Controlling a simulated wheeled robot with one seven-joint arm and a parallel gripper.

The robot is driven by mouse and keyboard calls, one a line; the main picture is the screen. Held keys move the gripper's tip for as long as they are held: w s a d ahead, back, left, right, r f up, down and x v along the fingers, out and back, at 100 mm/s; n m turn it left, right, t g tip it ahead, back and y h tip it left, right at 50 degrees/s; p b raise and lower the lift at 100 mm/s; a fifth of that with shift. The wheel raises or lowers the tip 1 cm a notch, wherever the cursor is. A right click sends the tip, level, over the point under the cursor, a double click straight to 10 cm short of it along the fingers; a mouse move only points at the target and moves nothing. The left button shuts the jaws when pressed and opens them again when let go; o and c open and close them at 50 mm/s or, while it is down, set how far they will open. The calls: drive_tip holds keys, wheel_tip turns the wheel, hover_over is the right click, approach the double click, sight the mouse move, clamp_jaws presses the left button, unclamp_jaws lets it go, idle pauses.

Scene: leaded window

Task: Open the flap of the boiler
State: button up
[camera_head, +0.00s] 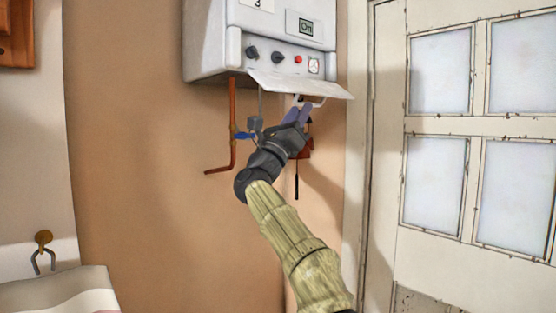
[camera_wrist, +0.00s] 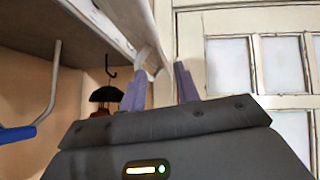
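The white boiler (camera_head: 262,30) hangs on the wall. Its flap (camera_head: 300,86) is swung outward and down below the control panel, sticking out nearly level, with the knobs exposed above it. The flap also shows at the top of the wrist view (camera_wrist: 136,22). A pale handle (camera_head: 316,102) is on the flap's underside; in the wrist view the handle (camera_wrist: 151,62) is close to the left finger's tip. My gripper (camera_head: 298,112) is just under the flap. Its two purple-grey fingers (camera_wrist: 161,75) stand apart, with nothing clearly held. Whether a finger touches the handle I cannot tell.
A copper pipe (camera_head: 232,125) with a blue valve lever (camera_head: 244,135) hangs below the boiler, left of my gripper. A dark umbrella-like object (camera_wrist: 106,94) hangs on the wall behind. A white paned door (camera_head: 470,150) stands at right. Bare wall lies left of my arm.

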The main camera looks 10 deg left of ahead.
drive_tip(key=b+v, duration=0.7)
drive_tip(key=v, duration=0.2)
drive_tip(key=shift+s+f, duration=0.15)
drive_tip(key=shift+f, duration=0.1)
drive_tip(key=shift+a, duration=0.1)
